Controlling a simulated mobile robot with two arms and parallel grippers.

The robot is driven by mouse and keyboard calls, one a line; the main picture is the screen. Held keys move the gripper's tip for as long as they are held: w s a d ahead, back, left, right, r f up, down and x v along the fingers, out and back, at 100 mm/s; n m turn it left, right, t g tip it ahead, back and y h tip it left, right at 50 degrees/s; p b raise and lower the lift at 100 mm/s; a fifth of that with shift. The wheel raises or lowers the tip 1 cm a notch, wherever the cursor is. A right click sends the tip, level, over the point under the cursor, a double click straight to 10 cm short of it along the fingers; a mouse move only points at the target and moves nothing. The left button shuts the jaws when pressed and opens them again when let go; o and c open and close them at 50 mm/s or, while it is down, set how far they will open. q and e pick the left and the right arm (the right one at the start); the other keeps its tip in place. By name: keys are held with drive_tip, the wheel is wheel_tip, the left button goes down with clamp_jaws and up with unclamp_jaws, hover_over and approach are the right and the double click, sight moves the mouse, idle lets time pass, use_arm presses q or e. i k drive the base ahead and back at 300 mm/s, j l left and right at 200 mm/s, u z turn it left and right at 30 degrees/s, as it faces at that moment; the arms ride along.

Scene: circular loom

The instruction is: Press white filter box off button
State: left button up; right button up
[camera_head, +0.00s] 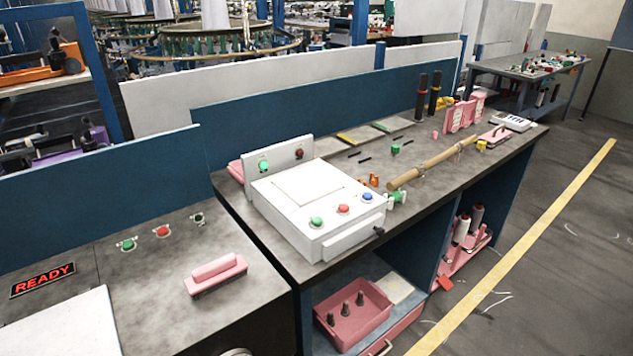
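The white filter box (285,222) stands on the dark worktop in the middle of the view. Its front edge carries a green button (316,222), a red button (343,209) and a blue button (367,197). The upright white panel (280,166) at its back has a bright green button (263,166) and a dark red button (299,153). No label is readable, so I cannot tell which one is the off button. Neither of my grippers is in view, and nothing touches the box.
The left bench has a READY sign (43,280), a green button (127,244), a red button (162,231) and a pink block (216,271). A brown tube (432,164) lies right of the box. A pink tray (352,314) sits on the shelf below. Floor is clear at right.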

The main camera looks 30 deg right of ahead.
sight(343, 208)
drive_tip(key=z, duration=1.15)
drive_tip(key=j, duration=0.15)
